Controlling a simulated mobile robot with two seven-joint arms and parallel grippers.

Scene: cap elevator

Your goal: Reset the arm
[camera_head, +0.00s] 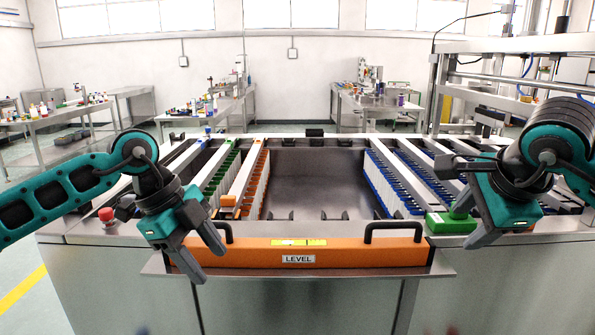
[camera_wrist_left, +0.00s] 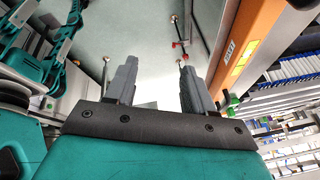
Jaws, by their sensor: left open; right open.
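My left gripper (camera_head: 208,261) hangs at the front left of the metal machine, in front of the left end of the orange level bar (camera_head: 365,255). Its two fingers are apart with nothing between them, as the left wrist view (camera_wrist_left: 157,66) also shows. My right gripper (camera_head: 487,222) is at the front right of the machine, beside the green box (camera_head: 450,223). It is open, and I see nothing held in it. Its fingers are partly hidden by its own body. Both arms are bent, with the grippers low over the machine's front.
The machine has an open metal bay (camera_head: 315,180) between rows of orange, green and blue-topped slots. The orange bar has two black handles (camera_head: 395,226). A red button (camera_head: 106,214) is at the left. Side tables (camera_head: 210,110) stand behind.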

